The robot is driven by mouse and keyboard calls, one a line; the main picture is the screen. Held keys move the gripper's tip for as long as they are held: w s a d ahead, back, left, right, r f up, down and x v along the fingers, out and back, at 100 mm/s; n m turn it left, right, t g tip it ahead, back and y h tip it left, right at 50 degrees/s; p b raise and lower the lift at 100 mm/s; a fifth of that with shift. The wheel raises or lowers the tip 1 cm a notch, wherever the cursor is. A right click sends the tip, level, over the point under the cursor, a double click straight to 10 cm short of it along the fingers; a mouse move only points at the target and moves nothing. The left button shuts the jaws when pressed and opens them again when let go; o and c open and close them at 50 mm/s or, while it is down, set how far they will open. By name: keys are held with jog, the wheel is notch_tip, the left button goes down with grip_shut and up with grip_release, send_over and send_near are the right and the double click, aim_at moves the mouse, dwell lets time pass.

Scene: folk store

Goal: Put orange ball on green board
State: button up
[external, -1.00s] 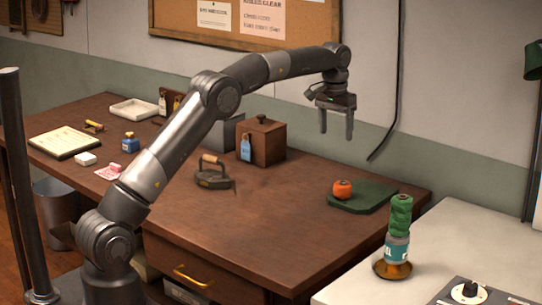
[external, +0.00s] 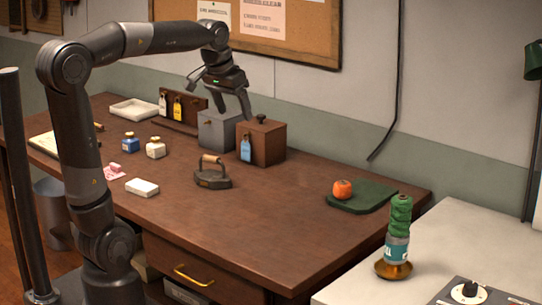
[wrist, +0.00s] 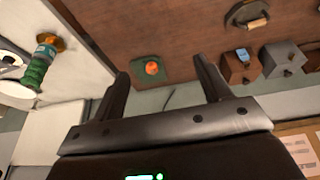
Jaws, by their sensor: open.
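The orange ball (external: 342,189) rests on the green board (external: 372,199), at the board's left end in the external view. The board lies flat near the right back corner of the brown desk. In the wrist view the orange ball (wrist: 152,68) sits within the outline of the green board (wrist: 139,75). My gripper (external: 232,112) is open and empty, raised above the back of the desk near the grey box. It is well to the left of the ball and apart from it. In the wrist view the open fingers (wrist: 163,80) show nothing between them up close.
A grey box (external: 217,130) and a brown wooden box (external: 266,142) stand at the back below my gripper. An old iron (external: 213,175) sits mid-desk. A green spool (external: 399,225) stands on the white table (external: 450,235). The desk front right is clear.

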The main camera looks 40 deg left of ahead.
jog(key=s+a+f, duration=0.1)
jog(key=s+f, duration=0.3)
jog(key=s, duration=0.4)
jog(key=s+a+f+t, duration=0.1)
jog(key=s+f, duration=0.4)
jog(key=s, duration=0.4)
jog(key=shift+f+t, duration=0.15)
jog(key=shift+t, duration=0.15)
